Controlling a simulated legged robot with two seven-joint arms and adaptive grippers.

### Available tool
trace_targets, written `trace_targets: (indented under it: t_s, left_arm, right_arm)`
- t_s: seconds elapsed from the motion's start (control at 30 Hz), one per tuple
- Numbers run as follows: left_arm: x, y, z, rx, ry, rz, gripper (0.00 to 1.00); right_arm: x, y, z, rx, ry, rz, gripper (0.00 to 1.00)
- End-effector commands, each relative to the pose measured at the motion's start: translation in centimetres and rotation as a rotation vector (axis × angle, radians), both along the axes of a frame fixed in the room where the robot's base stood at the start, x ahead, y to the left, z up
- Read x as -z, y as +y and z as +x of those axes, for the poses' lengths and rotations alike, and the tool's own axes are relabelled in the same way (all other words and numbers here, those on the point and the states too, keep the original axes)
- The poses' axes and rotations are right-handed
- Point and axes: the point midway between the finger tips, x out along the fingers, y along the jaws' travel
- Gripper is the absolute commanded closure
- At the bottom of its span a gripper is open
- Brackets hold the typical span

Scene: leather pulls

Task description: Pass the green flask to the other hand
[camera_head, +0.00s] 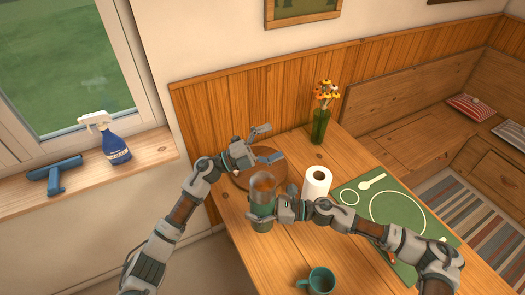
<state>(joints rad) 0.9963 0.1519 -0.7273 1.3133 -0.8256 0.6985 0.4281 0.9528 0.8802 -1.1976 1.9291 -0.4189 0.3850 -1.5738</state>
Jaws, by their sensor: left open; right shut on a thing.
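The green flask (262,207) stands upright near the left edge of the wooden table, with a pale, brownish upper part and a green lower part. My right gripper (268,214) reaches in from the right and is shut on the flask's lower part; its fingers hide some of the flask. I cannot tell whether the flask's base touches the table. My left gripper (266,144) is open and empty, above and behind the flask in the picture, apart from it.
A green placemat (398,212) lies right, a teal mug (320,280) in front. A spray bottle (116,145) stands on the windowsill.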

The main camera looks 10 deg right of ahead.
Motion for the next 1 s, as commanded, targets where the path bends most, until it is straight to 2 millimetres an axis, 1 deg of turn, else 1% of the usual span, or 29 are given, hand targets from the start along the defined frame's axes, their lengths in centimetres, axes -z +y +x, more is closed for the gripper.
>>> trace_targets:
  t_s: [0.03,0.1,0.13,0.2,0.23,0.3,0.33,0.4,0.47,0.5,0.6,0.7,0.8,0.87,0.93,1.0]
  left_arm:
    - [-2.2,-1.8,-2.1,0.088,-0.085,0.071,0.00]
    - [-4.0,-3.9,-5.5,0.221,-0.199,0.211,0.00]
    - [-4.5,-4.5,-6.8,0.273,-0.243,0.277,0.00]
    - [-5.0,-5.4,-9.5,0.378,-0.340,0.448,0.00]
    - [-5.1,-5.6,-10.5,0.417,-0.378,0.528,0.00]
    - [-5.2,-5.3,-12.2,0.488,-0.455,0.726,0.00]
    - [-5.2,-5.0,-12.8,0.511,-0.483,0.815,0.00]
    - [-5.3,-3.7,-13.5,0.541,-0.534,1.027,0.00]
    - [-5.7,-2.3,-13.7,0.543,-0.562,1.204,0.00]
    - [-6.1,-1.2,-13.7,0.535,-0.574,1.314,0.00]
    - [-7.5,1.4,-13.6,0.492,-0.580,1.550,0.00]
    - [-8.9,3.4,-13.5,0.444,-0.570,1.714,0.00]
    - [-9.8,4.6,-13.4,0.406,-0.558,1.809,0.00]
    - [-9.9,5.0,-13.4,0.397,-0.553,1.836,0.00]
    - [-9.5,5.1,-13.3,0.392,-0.550,1.849,0.00]
    - [-8.6,5.1,-13.2,0.393,-0.550,1.851,0.00]
  right_arm:
    - [-0.2,0.0,0.0,0.000,-0.002,0.002,0.89]
    - [-0.2,0.0,0.0,0.000,-0.002,0.002,0.89]
    - [-0.2,0.0,0.0,-0.001,-0.002,0.002,0.89]
    - [-0.2,0.0,0.0,0.000,-0.002,0.002,0.89]
    - [-0.2,0.0,0.0,0.000,-0.002,0.002,0.89]
    - [-0.2,0.1,0.0,0.000,-0.002,0.002,0.89]
    - [-0.2,0.1,0.0,0.000,-0.002,0.002,0.89]
    - [-0.2,0.1,0.0,0.000,-0.002,0.002,0.89]
    - [-0.2,0.1,0.0,0.000,-0.002,0.001,0.89]
    - [-0.2,0.1,0.0,0.000,-0.002,0.001,0.89]
    - [-0.2,0.1,0.0,0.000,-0.002,0.001,0.89]
    - [-0.1,0.2,0.0,0.000,-0.002,0.001,0.89]
    - [-0.1,0.2,0.1,0.000,-0.001,0.001,0.89]
    - [-0.1,0.2,0.1,0.000,-0.001,0.001,0.89]
    - [-0.1,0.1,0.1,0.000,-0.001,0.001,0.89]
    - [-0.1,0.1,0.1,0.000,-0.001,0.001,0.89]
